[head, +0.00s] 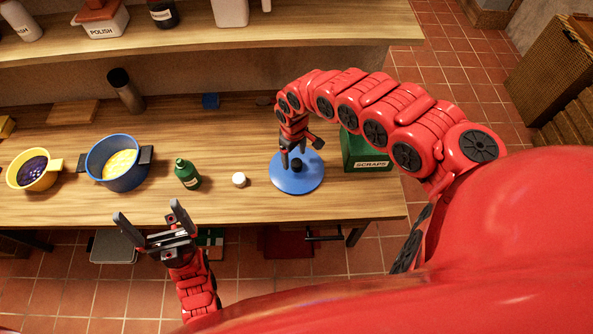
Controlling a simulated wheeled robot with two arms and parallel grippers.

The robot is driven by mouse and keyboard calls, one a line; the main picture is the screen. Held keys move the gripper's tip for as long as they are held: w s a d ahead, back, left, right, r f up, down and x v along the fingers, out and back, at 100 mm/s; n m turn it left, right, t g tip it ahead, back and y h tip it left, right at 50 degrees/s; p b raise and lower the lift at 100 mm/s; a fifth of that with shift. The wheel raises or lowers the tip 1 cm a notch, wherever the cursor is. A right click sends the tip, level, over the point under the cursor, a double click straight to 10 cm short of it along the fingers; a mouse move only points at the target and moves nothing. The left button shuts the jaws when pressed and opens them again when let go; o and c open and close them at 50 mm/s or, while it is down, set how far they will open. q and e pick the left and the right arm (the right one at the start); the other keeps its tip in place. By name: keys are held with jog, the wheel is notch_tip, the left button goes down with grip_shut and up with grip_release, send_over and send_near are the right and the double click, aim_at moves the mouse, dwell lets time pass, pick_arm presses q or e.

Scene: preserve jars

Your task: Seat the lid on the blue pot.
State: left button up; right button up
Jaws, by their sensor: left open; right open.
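The blue pot (113,177) stands open on the wooden table at the left, with yellow contents and dark side handles. The round blue lid (312,184) lies on the table towards the right, with a dark knob (297,165) on top. My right gripper (293,163) is open and points down over the lid, its fingers at the knob. I cannot tell whether they touch it. My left gripper (146,219) is open and empty near the table's front edge, in front of the blue pot.
A yellow pot (52,178) with dark contents stands left of the blue pot. A green bottle (188,176) and a white cap (239,180) stand between pot and lid. A green scraps box (368,153) is right of the lid. A shelf (300,35) runs above the back.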

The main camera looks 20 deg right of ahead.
aim_at(297, 162)
jog(key=f, duration=0.3)
jog(key=shift+s+d+f+p, duration=0.2)
jog(key=shift+s+f+p, duration=0.05)
jog(key=shift+f+p, duration=0.1)
jog(key=shift+d+f, duration=0.15)
jog(key=shift+f, duration=0.4)
grip_shut()
